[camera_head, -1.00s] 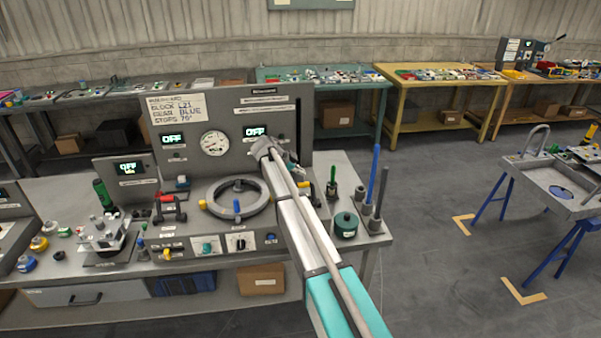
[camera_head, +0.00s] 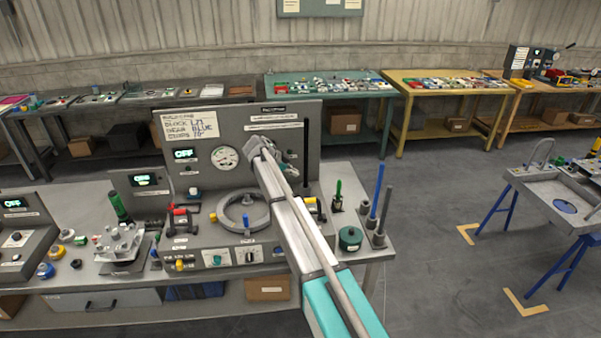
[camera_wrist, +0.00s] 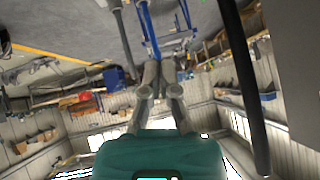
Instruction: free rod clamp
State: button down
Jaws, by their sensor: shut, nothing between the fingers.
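A dark upright rod (camera_head: 306,145) stands against the grey panel, just right of my arm's upper end in the head view. A dark rod (camera_wrist: 250,90) also runs along the right side of the wrist view, apart from my fingers. A black clamp-like part with yellow (camera_head: 316,209) is partly hidden behind my arm. A similar red and black part (camera_head: 181,220) stands left of the grey ring. I cannot tell which part is the rod clamp.
The grey ring (camera_head: 243,226) sits mid-bench. Right of my arm stand a green canister (camera_head: 350,239), a blue rod (camera_head: 376,188) and a grey rod (camera_head: 385,210). A silver fixture (camera_head: 120,245) is at left. The floor right of the bench is open up to a blue-legged stand.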

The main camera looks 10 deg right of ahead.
jog(key=shift+w+p+v, duration=0.1)
jog(key=shift+p+v, duration=0.25)
jog(key=shift+v, duration=0.3)
jog(key=shift+w+p+v, duration=0.15)
jog(key=shift+p+v, duration=0.15)
jog(key=shift+v, duration=0.35)
jog(key=s+d+f+n+y+b, duration=0.2)
jog(key=s+n, duration=0.4)
jog(key=s, duration=0.7)
jog(key=s+d+f+n+g+y+b, duration=0.1)
jog(key=s+d+f+n+y+b, duration=0.2)
jog(key=s, duration=1.1)
jog(key=s+d+f+n+g+y+b, duration=0.1)
jog(key=s+d+f+n, duration=0.4)
jog(key=s, duration=0.9)
notch_tip(320, 180, down, 3)
jog(key=n+y+b, duration=0.1)
jog(key=n+y, duration=0.1)
jog(key=n, duration=0.2)
jog(key=shift+d+n+y, duration=0.3)
jog(key=shift+d+y, duration=0.1)
